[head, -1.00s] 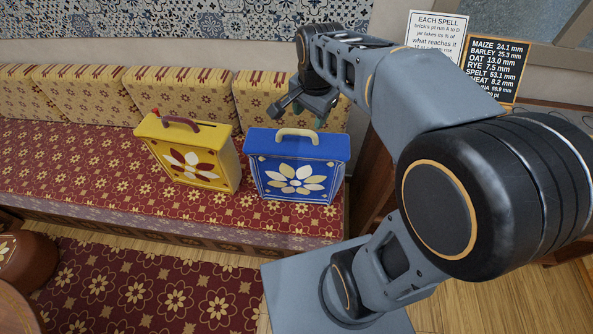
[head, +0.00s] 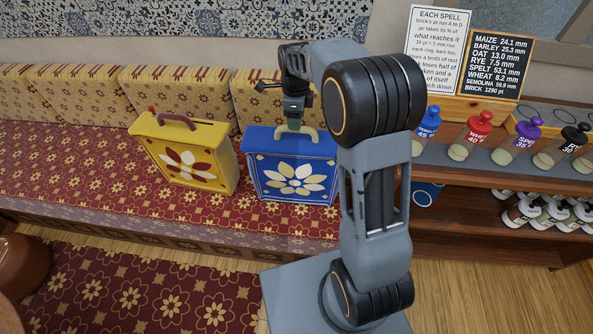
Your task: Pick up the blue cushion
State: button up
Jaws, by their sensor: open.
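The blue cushion (head: 295,180) stands upright on the patterned bench seat. It is shaped like a small case, with a cream and gold flower on its front and a loop handle (head: 312,132) on top. My gripper (head: 293,122) points down at the handle, over the cushion's top edge. It is open and hides part of the handle. I cannot tell whether the fingers are around the handle or just in front of it. My arm covers the area right of the cushion.
A yellow case-shaped cushion (head: 190,155) with a reddish handle stands close to the left. Patterned back cushions (head: 80,95) line the wall behind. At right, a wooden shelf (head: 480,235) holds several capped jars beneath two signs. The bench left of the yellow cushion is clear.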

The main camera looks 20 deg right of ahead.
jog(key=shift+d+f, duration=0.15)
jog(key=shift+f, duration=3.3)
grip_shut()
jog(key=shift+r, duration=0.1)
